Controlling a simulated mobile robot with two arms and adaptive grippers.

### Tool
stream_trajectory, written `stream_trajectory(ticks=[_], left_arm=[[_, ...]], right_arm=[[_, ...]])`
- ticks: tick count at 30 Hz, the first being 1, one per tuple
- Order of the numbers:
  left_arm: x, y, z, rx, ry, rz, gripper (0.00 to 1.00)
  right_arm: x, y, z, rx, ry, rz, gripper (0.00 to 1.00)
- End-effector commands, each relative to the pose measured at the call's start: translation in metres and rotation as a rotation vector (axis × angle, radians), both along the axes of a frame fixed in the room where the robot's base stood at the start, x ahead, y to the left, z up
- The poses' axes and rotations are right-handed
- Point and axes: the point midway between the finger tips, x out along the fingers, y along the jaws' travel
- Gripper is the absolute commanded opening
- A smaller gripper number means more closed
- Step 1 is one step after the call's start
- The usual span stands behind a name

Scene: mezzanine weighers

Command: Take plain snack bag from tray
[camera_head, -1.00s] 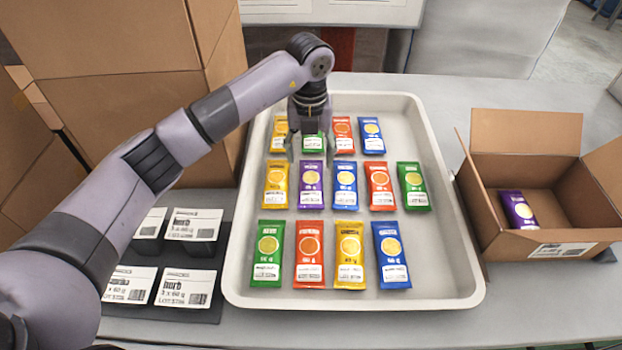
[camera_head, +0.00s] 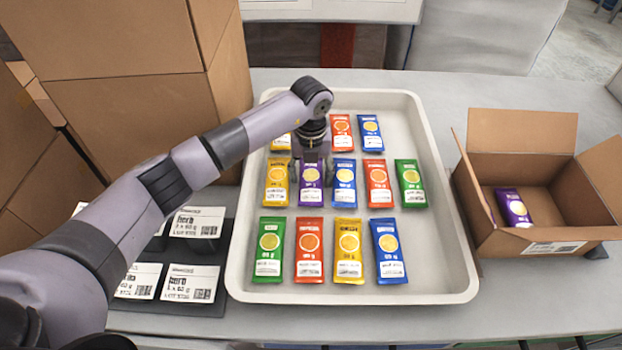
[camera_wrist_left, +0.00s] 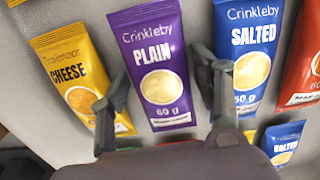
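The plain snack bag is purple, marked "PLAIN" (camera_wrist_left: 153,58), and lies flat in the middle row of the tray. It shows partly under my gripper in the head view (camera_head: 311,198). My left gripper (camera_head: 312,182) is over this bag. In the wrist view its two fingers (camera_wrist_left: 168,95) are spread, one on each side of the bag's lower part, with nothing held between them. Whether the fingers touch the bag or hover above it, I cannot tell. The pale tray (camera_head: 455,235) holds several bags in three rows. My right gripper is out of view.
A yellow cheese bag (camera_wrist_left: 76,75) and a blue salted bag (camera_wrist_left: 245,58) flank the plain one closely.

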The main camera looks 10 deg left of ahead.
Motion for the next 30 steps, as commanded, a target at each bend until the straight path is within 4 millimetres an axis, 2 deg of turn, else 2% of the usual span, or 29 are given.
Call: stream_trajectory(ticks=[2, 15, 24, 30], left_arm=[[0.0, 0.0, 0.0, 0.0, 0.0, 0.0, 0.51], [0.0, 0.0, 0.001, -0.001, 0.0, 0.0, 0.21], [0.001, 0.0, 0.003, -0.001, -0.001, 0.0, 0.21], [0.001, 0.0, 0.02, -0.002, -0.004, 0.0, 0.21]], right_arm=[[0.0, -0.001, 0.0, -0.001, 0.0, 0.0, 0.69], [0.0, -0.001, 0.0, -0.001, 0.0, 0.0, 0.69], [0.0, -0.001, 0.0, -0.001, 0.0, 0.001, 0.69], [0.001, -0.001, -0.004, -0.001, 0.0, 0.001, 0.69]])
